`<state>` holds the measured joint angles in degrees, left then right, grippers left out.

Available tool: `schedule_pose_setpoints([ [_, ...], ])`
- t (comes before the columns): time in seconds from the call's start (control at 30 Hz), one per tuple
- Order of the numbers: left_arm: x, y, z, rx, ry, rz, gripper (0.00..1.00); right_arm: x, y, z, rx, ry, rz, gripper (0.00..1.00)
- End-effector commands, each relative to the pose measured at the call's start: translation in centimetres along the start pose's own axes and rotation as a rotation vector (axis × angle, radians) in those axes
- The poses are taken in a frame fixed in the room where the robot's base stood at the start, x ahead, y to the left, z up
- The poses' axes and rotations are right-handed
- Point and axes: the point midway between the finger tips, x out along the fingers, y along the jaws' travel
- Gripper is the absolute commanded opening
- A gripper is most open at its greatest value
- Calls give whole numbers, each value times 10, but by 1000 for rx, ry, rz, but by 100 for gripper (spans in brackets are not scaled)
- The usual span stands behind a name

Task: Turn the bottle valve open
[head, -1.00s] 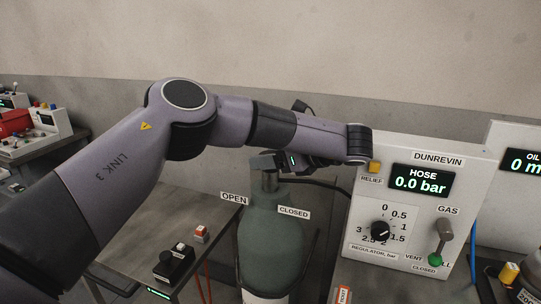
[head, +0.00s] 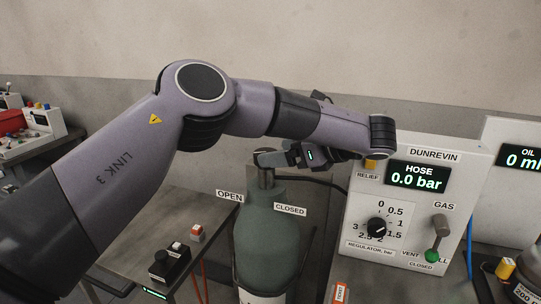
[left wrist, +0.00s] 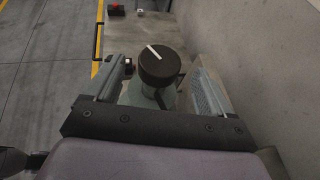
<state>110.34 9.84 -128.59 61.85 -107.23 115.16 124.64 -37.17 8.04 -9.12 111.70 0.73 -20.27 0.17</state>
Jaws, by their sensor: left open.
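The green gas bottle (head: 268,238) stands upright between the OPEN label (head: 229,196) and the CLOSED label (head: 290,209). Its dark round valve knob (left wrist: 158,67) has a white pointer line, slanting toward the upper left in the left wrist view. My left gripper (head: 277,157) is at the bottle top, coming from the right, and partly hides the knob in the head view. In the left wrist view my left gripper (left wrist: 162,78) is open, with the knob between its two fingers and gaps on both sides. My right gripper is not in view.
The DUNREVIN panel (head: 465,165) stands right of the bottle, reading HOSE 0.0 bar, with a regulator dial (head: 377,228) and a green-tipped GAS lever (head: 437,240). A black box (head: 170,265) with buttons lies on the bench left. A wall runs behind.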

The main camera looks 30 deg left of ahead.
Motion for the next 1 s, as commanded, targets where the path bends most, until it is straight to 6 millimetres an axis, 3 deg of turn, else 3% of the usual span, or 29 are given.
schedule_pose_setpoints([
  [0.3,-25,0,0,1,0,1,83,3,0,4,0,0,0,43],
  [1.0,-26,0,0,1,0,1,83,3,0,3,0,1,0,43],
])
